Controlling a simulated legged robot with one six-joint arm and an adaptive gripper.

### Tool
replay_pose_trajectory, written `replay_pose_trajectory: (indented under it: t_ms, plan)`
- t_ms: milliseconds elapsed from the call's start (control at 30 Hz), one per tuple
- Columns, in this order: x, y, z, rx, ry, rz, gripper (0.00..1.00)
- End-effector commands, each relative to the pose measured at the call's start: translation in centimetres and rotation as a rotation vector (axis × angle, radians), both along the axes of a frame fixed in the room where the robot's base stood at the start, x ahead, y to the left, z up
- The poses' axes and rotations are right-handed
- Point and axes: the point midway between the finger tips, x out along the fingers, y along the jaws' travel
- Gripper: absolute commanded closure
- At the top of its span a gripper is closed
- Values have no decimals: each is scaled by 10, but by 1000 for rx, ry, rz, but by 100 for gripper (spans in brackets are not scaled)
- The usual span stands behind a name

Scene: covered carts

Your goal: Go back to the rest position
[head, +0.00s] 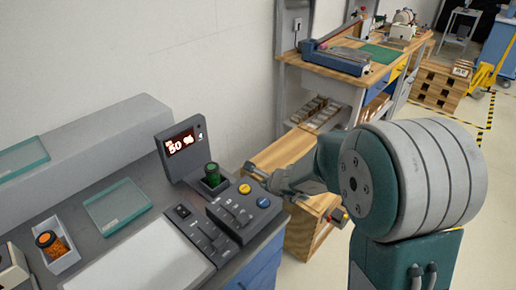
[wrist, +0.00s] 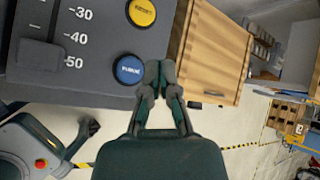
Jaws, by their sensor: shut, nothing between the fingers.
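My gripper (wrist: 160,80) is shut and empty. In the wrist view its closed fingertips are beside a blue button (wrist: 129,69) on a dark control panel (wrist: 75,85), close to the panel's edge. A yellow button (wrist: 142,12) is above the blue one. In the head view the gripper is partly hidden by my own arm, and its end shows just right of the blue button (head: 263,202). The panel (head: 232,218) also carries a yellow button (head: 244,188) and sliders. I cannot tell whether the fingertips touch the panel.
A display (head: 182,142) reading about 50 % stands behind a green round part (head: 211,173). Glass plates (head: 117,206) and a white box with an orange-filled jar (head: 54,248) are on the left. A wooden cabinet (head: 288,153) stands beyond the panel.

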Motion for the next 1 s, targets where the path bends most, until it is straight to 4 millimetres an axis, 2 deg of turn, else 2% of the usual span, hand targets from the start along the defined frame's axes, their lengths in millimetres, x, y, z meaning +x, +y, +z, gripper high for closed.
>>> replay_pose_trajectory:
  t_ms: [167,367,500,700,1000]
  plan:
    - [-3,2,11,-14,-26,40,100]
    - [-25,9,60,-110,-151,260,100]
    - [-49,14,90,-200,-235,434,100]
    - [-90,14,123,-351,-327,673,100]
    - [-158,-2,149,-624,-395,1005,100]
